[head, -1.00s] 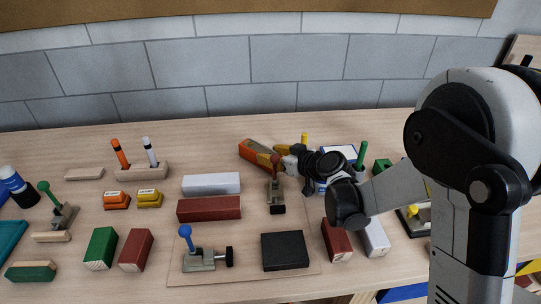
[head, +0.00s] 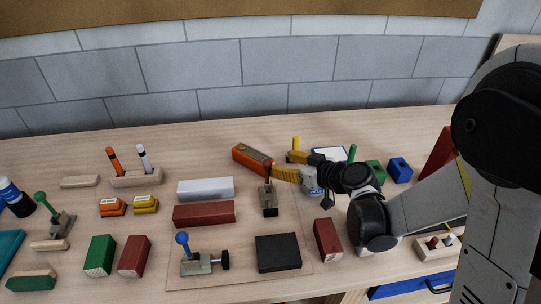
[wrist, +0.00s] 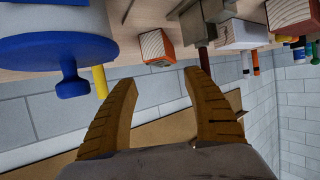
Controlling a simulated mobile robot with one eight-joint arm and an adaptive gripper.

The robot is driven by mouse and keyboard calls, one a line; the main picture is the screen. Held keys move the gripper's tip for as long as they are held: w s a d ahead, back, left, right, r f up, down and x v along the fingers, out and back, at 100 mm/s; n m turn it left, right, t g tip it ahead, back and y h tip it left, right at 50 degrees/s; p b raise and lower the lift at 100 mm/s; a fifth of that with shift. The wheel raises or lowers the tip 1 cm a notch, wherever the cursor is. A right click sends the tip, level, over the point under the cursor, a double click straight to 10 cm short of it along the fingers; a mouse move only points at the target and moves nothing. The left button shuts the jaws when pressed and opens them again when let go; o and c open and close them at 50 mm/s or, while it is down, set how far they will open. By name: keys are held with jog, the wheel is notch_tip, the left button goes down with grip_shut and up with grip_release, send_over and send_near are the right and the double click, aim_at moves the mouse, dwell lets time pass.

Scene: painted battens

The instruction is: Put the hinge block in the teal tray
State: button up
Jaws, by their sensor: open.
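My gripper (head: 279,164) is open and empty over the back middle of the bench, its yellow fingers pointing left in the head view. An orange-red block (head: 251,156) lies just beyond the fingertips; its bare wooden end (wrist: 154,46) shows ahead of the open fingers (wrist: 161,75) in the wrist view, apart from them. I cannot tell for sure which block is the hinge block. The teal tray (head: 9,244) is at the far left edge, partly cut off by the frame.
A blue-and-white container (wrist: 60,40) and a yellow peg (wrist: 100,82) stand close beside my gripper. Toggle clamps (head: 197,262), a white block (head: 206,188), a dark red block (head: 204,213) and a black block (head: 278,252) lie in front. A pen holder (head: 136,179) stands left.

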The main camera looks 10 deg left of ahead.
jog(key=shift+v, duration=1.35)
jog(key=s+d+r+m+g+h, duration=0.1)
jog(key=s+d+r+m+h, duration=0.3)
jog(key=s+d, duration=0.4)
jog(key=shift+s+d+r+h, duration=0.45)
jog(key=shift+s+r, duration=0.2)
jog(key=shift+s, duration=0.35)
jog(key=shift+o, duration=0.8)
jog(key=s+d+m+g+h, duration=0.1)
jog(key=s+d+m+h, duration=0.4)
jog(key=s+d, duration=0.6)
jog(key=shift+s+r, duration=0.4)
jog(key=shift+s, duration=0.5)
jog(key=shift+w+a+m, duration=0.1)
jog(key=shift+m, duration=0.2)
